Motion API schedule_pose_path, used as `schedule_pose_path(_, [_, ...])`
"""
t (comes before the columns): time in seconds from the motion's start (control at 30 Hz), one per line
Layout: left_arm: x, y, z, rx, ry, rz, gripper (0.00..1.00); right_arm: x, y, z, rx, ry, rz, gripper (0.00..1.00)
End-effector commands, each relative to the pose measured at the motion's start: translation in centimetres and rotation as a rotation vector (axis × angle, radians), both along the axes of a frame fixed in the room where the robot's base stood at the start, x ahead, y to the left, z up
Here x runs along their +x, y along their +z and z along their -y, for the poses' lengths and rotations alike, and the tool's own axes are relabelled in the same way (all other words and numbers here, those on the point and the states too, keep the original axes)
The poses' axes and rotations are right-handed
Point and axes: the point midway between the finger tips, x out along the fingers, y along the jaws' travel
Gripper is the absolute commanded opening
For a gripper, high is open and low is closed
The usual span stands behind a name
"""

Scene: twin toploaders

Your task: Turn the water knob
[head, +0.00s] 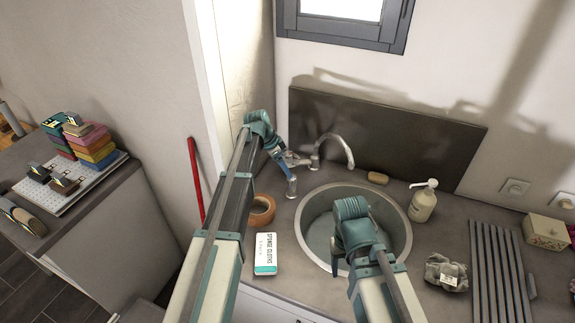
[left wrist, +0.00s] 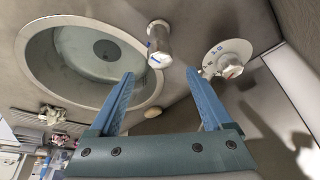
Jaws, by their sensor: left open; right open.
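A silver upright cylinder with a blue mark (left wrist: 159,46), which looks like the water knob, stands beside the sink in the left wrist view. It also shows in the head view (head: 291,187), left of the sink. My left gripper (left wrist: 160,73) is open and empty; the cylinder lies beyond the gap between its fingertips, apparently not touched. A round white dial with a red-marked centre (left wrist: 229,59) sits beyond the right fingertip. The curved faucet (head: 336,143) rises behind the sink (head: 306,204). My right gripper (head: 336,262) is open over the sink's front, its fingers partly hidden by its wrist.
Around the sink are brown tape (head: 262,211), a sponge-cloth box (head: 265,254), a soap bottle (head: 422,203) and a bar of soap (head: 378,178). A ribbed drainer (head: 497,270) lies at the right. A wall edge stands close left of my left arm.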

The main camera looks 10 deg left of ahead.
Motion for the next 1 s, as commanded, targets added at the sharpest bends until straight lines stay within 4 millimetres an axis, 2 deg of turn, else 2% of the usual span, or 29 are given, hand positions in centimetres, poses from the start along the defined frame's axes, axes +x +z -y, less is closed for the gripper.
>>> schedule_pose_path(0.03, [-0.3,1.7,-0.3,0.000,0.002,-0.001,0.83,0.0,1.6,0.0,0.001,-0.002,0.000,0.62])
schedule_pose_path(0.1, [-0.5,2.7,-0.7,0.000,0.002,-0.001,0.83,0.0,2.7,0.0,0.001,-0.005,0.000,0.62])
schedule_pose_path(0.3, [-1.2,5.5,-1.7,-0.001,0.000,-0.001,0.83,0.0,5.5,0.0,0.002,-0.011,0.001,0.62])
schedule_pose_path(0.4, [-1.4,6.3,-2.0,-0.001,0.000,-0.001,0.83,0.0,6.3,0.0,0.003,-0.012,0.000,0.62])
schedule_pose_path(1.0, [-1.5,6.5,-2.3,0.000,0.000,0.000,0.83,0.0,6.5,0.0,0.003,-0.013,0.000,0.62])
